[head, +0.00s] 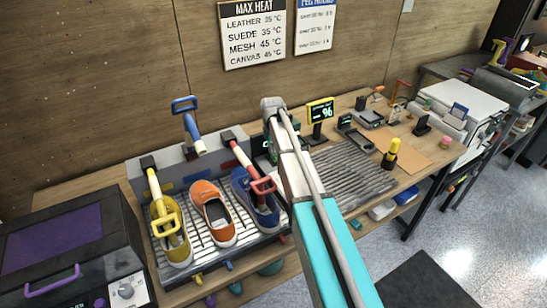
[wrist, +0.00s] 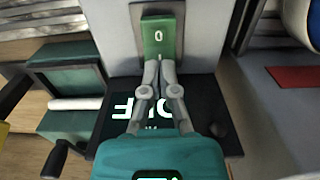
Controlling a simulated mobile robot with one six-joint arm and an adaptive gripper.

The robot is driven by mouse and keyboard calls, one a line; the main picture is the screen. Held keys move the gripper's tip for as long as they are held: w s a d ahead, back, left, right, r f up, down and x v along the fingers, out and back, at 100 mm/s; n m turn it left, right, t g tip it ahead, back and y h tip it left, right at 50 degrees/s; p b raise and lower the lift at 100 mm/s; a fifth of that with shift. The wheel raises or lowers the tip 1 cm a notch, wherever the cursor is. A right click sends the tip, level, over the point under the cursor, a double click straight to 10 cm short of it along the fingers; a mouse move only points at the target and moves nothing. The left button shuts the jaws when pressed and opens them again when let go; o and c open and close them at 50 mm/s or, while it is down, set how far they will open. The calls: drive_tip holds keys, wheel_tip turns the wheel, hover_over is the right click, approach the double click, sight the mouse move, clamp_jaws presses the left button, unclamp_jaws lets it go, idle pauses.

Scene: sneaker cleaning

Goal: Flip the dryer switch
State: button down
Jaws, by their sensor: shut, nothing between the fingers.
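In the wrist view my gripper (wrist: 159,64) is shut and empty, its fingertips at the lower edge of a green switch (wrist: 158,36) marked "0". I cannot tell whether they touch it. The switch sits on a pale grey housing (wrist: 110,35). Below it is a black panel (wrist: 212,120) with glowing upside-down letters that seem to read "OFF", partly hidden by my fingers. In the head view my arm hides the gripper and switch; part of the dark panel (head: 262,150) shows beside the grey dryer rack (head: 208,240), which holds a yellow, an orange and a blue sneaker (head: 258,218).
Yellow, blue and red handled tools (head: 262,186) stand around the rack. A dark box with a purple lid (head: 52,240) is at left. A grey ribbed mat (head: 350,178) and a % display (head: 321,111) are at right.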

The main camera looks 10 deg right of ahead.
drive_tip(key=shift+f+b, duration=0.35)
drive_tip(key=shift+f, duration=0.05)
drive_tip(key=shift+r, duration=0.15)
drive_tip(key=shift+r+p, duration=3.45)
drive_tip(key=shift+p, duration=0.1)
drive_tip(key=s+m, duration=0.3)
drive_tip(key=s, duration=2.6)
drive_tip(key=shift+m, duration=0.3)
